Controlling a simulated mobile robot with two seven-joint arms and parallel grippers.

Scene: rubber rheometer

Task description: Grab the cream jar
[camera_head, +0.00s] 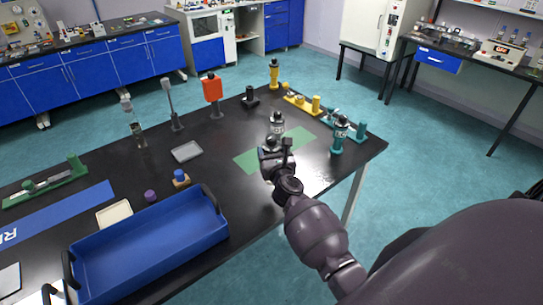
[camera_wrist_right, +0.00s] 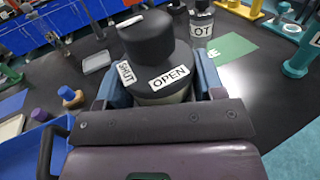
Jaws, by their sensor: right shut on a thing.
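My right gripper (camera_head: 272,160) is over the right part of the black table, beside the green mat. In the right wrist view my right gripper (camera_wrist_right: 163,95) is shut on a jar with a wide black cap (camera_wrist_right: 148,40) and white labels reading SHUT and OPEN. A narrow pale, cream-coloured strip of the jar's body (camera_wrist_right: 165,97) shows below the cap, between the blue-grey fingers. The rest of its body is hidden. I cannot tell whether its base touches the table. My left gripper is not clearly seen.
A grey, black-topped jar (camera_head: 277,124) stands just behind the gripper. The green mat (camera_head: 247,162) lies beside it. A blue tray (camera_head: 150,247), a purple piece (camera_head: 150,196) and a blue-topped piece (camera_head: 180,178) are to the left.

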